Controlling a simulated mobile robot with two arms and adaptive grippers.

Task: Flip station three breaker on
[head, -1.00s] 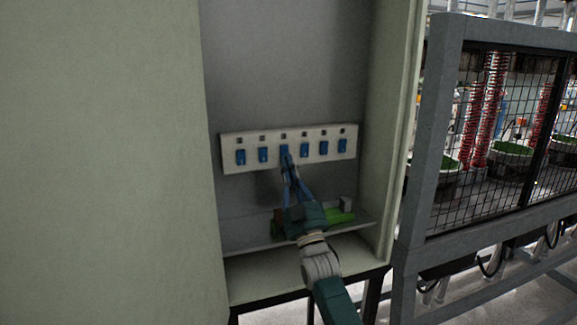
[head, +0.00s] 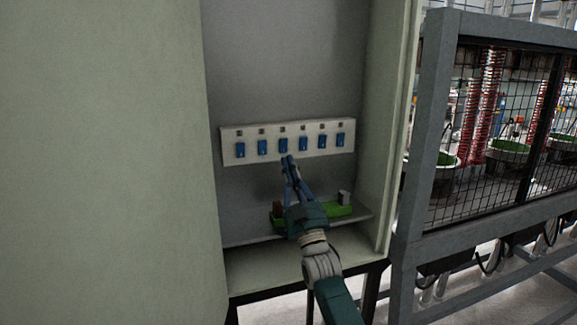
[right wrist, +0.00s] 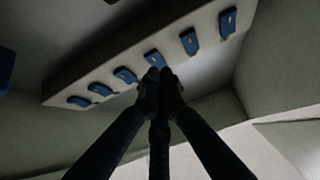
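A pale panel strip (head: 231,156) on the cabinet's back wall carries a row of several blue breaker switches. The third switch from the left (head: 283,146) shows just above the tip of my right gripper (head: 288,158). The right gripper's fingers are together with nothing between them, at the strip's lower edge. In the right wrist view the fingertips (right wrist: 160,76) meet just below a blue switch (right wrist: 153,57); I cannot tell whether they touch it. The switches look alike, and their on or off positions are too small to tell. My left gripper is not in view.
The open cabinet has a side wall (head: 382,130) at right and a large pale green panel (head: 110,160) at left. A green object (head: 340,210) lies on the ledge below the strip. A mesh-fenced frame (head: 435,120) stands to the right.

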